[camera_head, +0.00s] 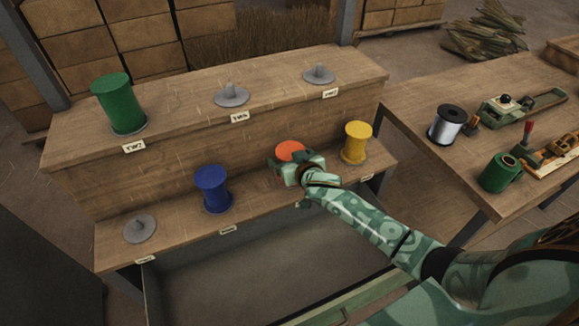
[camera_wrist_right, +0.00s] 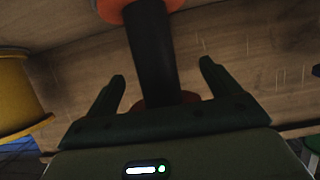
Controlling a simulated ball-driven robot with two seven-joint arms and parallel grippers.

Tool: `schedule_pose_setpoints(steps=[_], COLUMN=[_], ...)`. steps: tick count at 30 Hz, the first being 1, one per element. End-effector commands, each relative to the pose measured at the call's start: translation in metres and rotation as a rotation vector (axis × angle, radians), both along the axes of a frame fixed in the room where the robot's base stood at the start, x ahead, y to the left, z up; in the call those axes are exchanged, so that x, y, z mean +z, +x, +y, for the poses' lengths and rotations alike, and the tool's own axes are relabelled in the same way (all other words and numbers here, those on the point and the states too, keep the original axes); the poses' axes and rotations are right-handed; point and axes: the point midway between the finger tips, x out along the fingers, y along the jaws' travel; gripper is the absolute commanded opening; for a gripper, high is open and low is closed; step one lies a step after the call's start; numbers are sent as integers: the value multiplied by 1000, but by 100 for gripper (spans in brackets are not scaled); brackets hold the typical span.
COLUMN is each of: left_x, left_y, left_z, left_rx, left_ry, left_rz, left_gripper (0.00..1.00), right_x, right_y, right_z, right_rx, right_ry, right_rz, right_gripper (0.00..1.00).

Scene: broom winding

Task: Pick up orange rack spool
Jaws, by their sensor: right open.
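The orange rack spool (camera_head: 290,150) stands on the lower shelf, between the blue and yellow spools, with my right gripper (camera_head: 287,168) at it. The gripper hides much of its body in the head view. In the right wrist view, the spool's dark core (camera_wrist_right: 152,55) runs between the fingers of my open right gripper (camera_wrist_right: 163,78), with a gap on each side. One orange flange is partly cut off at the top edge, and part of the other shows near the palm. My left gripper is not in view.
The yellow spool (camera_head: 356,142) stands close to the right of my gripper, the blue spool (camera_head: 212,188) to the left. A green spool (camera_head: 119,103) stands on the upper shelf beside empty holders (camera_head: 231,95). A side table (camera_head: 440,166) holds more spools and tools.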

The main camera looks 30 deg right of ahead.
Motion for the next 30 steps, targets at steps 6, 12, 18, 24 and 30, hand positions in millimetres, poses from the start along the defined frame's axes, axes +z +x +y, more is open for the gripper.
schedule_pose_setpoints(steps=[6, 12, 18, 24, 30], left_x=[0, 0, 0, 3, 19], left_y=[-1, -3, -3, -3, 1], left_z=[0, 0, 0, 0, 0], left_rx=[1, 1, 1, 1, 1], left_ry=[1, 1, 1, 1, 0], left_rz=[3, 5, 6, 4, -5], left_gripper=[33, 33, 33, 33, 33], right_x=[0, 0, 0, 6, 36], right_y=[2, 2, 2, 2, 2], right_z=[0, 0, 0, 0, 0], right_rx=[0, 0, 0, 0, 0], right_ry=[0, 0, 0, 0, 2], right_rz=[0, 0, 0, -2, -5], right_gripper=[88, 41, 40, 40, 40])
